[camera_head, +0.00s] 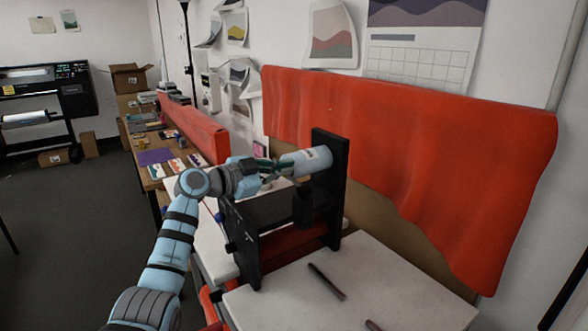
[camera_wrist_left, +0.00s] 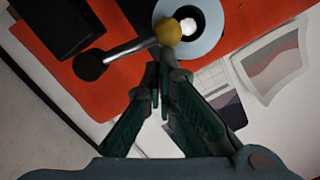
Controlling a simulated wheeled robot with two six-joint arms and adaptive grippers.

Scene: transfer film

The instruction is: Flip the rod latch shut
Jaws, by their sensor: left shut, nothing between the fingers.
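The rod latch shows in the left wrist view as a metal rod (camera_wrist_left: 128,49) with a black knob (camera_wrist_left: 88,65) at one end and a brass-coloured piece (camera_wrist_left: 168,31) at the other, next to a pale round roll end. In the head view I cannot make the latch out behind my gripper. My left gripper (camera_head: 278,166) is shut and empty beside the white roll (camera_head: 308,161) on the black machine frame (camera_head: 331,185). In the left wrist view its fingertips (camera_wrist_left: 161,68) are just below the brass piece; whether they touch it I cannot tell. My right gripper is not in view.
A white tabletop (camera_head: 400,290) in front of the machine carries a dark stick (camera_head: 327,281). Red cloth (camera_head: 400,150) hangs along the wall behind. A long bench with papers and a cardboard box (camera_head: 130,78) stands at the back left. Open floor lies at left.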

